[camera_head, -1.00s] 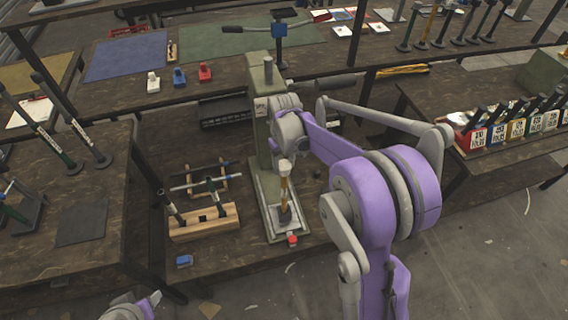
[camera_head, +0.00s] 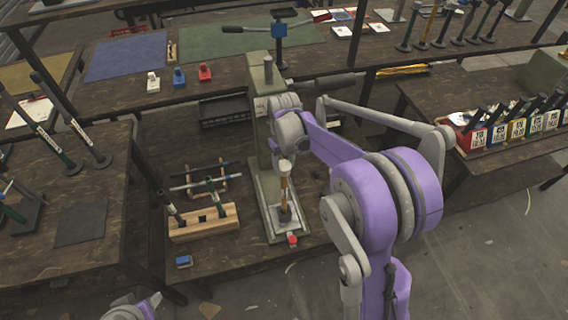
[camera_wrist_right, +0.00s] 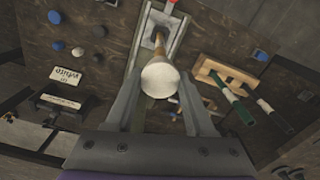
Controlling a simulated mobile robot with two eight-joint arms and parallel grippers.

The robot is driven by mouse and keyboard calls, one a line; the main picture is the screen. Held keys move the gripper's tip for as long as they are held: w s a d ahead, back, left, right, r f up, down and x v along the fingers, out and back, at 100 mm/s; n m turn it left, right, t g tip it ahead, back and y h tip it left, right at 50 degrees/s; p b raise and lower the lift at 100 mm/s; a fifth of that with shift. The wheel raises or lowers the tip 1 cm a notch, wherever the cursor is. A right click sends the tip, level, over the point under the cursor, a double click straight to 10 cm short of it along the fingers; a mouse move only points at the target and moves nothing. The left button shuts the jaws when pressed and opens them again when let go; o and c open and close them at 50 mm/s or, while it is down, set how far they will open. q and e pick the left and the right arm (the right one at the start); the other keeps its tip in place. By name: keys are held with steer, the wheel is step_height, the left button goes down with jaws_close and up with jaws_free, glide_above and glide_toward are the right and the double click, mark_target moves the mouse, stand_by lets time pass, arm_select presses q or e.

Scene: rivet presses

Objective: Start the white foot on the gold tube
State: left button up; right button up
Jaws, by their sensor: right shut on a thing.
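The gold tube (camera_head: 284,187) stands upright on the base of the grey-green press (camera_head: 263,135); it also shows in the right wrist view (camera_wrist_right: 148,47). The white foot (camera_head: 285,166) is at the tube's upper end. In the right wrist view the white foot (camera_wrist_right: 160,81) is a pale round disc between my right gripper's fingers, in line with the tube. My right gripper (camera_wrist_right: 160,100) is shut on the white foot. How far foot and tube overlap cannot be told. Only a piece of my left arm shows at the bottom left; its gripper is out of view.
A wooden block (camera_head: 204,224) holding dark tubes stands left of the press. A small red piece (camera_head: 292,239) is at the press base's front, and a blue piece (camera_head: 183,261) lies at the bench edge. A black tray (camera_head: 224,110) is behind. Numbered boxes (camera_head: 512,130) stand at right.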

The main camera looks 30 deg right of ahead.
mark_target(284, 164)
steer(key=shift+f, duration=0.2)
steer(key=shift+f+b, duration=0.3)
steer(key=shift+f, duration=0.05)
steer(key=shift+f+b, duration=0.35)
steer(key=shift+f, duration=0.25)
steer(key=o, duration=1.4)
step_height(284, 164, up, 11)
steer(key=shift+f+p, duration=0.1)
steer(key=shift+p, duration=0.2)
